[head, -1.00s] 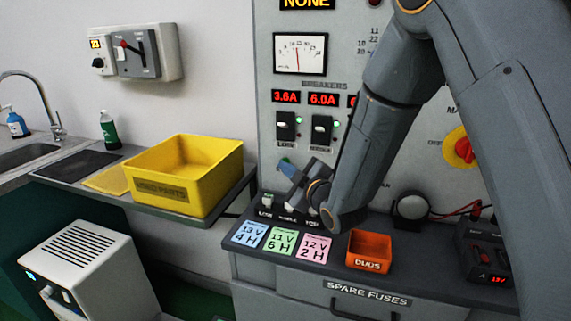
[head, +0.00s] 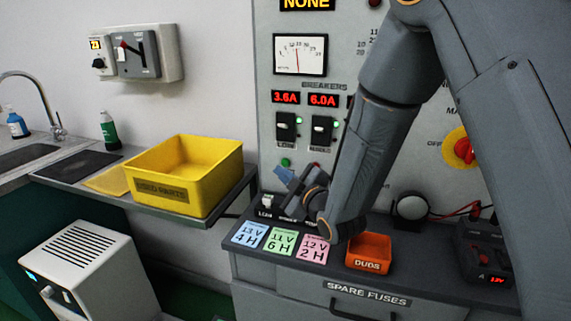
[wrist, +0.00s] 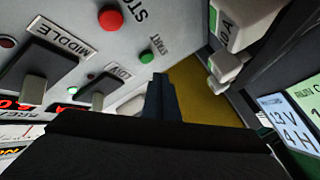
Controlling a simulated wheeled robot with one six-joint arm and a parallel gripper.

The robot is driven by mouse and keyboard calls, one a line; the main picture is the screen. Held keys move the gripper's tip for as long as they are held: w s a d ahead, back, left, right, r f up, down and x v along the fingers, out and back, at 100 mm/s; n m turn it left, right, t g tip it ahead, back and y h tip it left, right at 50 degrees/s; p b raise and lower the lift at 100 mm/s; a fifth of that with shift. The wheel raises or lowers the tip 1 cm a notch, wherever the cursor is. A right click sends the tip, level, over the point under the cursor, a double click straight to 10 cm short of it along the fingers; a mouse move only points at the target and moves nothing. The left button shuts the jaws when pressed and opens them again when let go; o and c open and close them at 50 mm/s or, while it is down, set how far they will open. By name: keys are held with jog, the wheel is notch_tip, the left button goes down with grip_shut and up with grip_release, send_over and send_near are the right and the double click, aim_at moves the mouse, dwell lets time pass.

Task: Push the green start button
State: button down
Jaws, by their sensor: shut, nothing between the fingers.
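The green start button (head: 285,162) is on the grey panel, below the left breaker. In the wrist view the green button (wrist: 147,57) sits beside a START label, with a larger red button (wrist: 110,19) marked STOP farther along the panel. My gripper (head: 283,173) is shut and empty, its fingertips just below the green button in the head view. In the wrist view my gripper (wrist: 160,78) points up beside the button, with a small gap in the picture. Whether the tips touch the panel cannot be told.
Two breaker switches (head: 322,130) are on the panel above. Fuse holders (head: 267,203) stand on the shelf below my gripper, with coloured cards and an orange DUDS bin (head: 368,252) in front. A yellow bin (head: 183,176) stands to the left.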

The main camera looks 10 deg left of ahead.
jog(key=shift+s+a, duration=0.15)
jog(key=shift+s, duration=1.65)
